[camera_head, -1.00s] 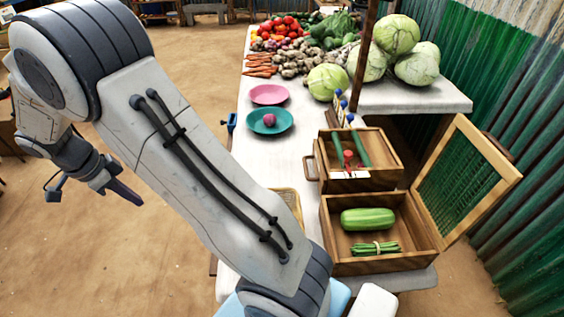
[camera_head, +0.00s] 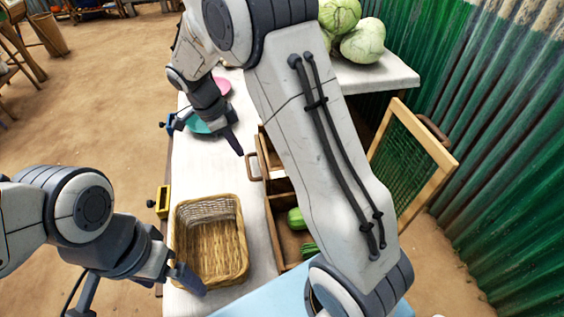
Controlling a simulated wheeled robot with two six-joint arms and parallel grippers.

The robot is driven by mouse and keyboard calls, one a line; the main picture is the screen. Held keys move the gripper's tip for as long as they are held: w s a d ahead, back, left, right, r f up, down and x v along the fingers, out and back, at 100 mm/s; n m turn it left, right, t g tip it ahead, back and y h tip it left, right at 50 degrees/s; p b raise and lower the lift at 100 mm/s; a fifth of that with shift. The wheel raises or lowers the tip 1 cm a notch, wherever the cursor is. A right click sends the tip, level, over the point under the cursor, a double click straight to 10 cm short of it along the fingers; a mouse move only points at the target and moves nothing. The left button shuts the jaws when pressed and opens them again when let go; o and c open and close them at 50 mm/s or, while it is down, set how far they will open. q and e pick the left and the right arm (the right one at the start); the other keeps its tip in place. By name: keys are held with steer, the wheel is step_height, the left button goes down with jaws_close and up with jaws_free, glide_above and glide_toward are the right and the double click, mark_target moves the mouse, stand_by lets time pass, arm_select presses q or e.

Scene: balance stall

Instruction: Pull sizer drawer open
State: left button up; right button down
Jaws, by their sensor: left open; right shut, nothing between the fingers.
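A wooden box (camera_head: 267,153) with a brown handle (camera_head: 252,167) on its left side stands on the table; it appears to be the sizer drawer. My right arm hides much of it, so how far it is drawn out cannot be told. My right gripper (camera_head: 233,143) is shut and empty, its tips just up and left of the handle in the picture, apparently apart from it. My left gripper (camera_head: 185,276) is open and empty at the lower left, by the front left of the wicker basket.
The wicker basket (camera_head: 209,270) stands on the white table (camera_head: 203,170). A wooden box (camera_head: 283,235) with green vegetables and a raised mesh lid (camera_head: 405,160) is partly hidden behind my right arm. A teal plate (camera_head: 200,126) and a pink plate (camera_head: 222,86) lie further back. Cabbages (camera_head: 362,40) sit behind.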

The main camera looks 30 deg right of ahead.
arm_select(q)
steer(key=shift+d, duration=0.2)
arm_select(e)
steer(key=x, duration=1)
steer(key=shift+s+d, duration=0.1)
steer(key=shift+d, duration=0.25)
arm_select(q)
steer(key=shift+f, duration=0.1)
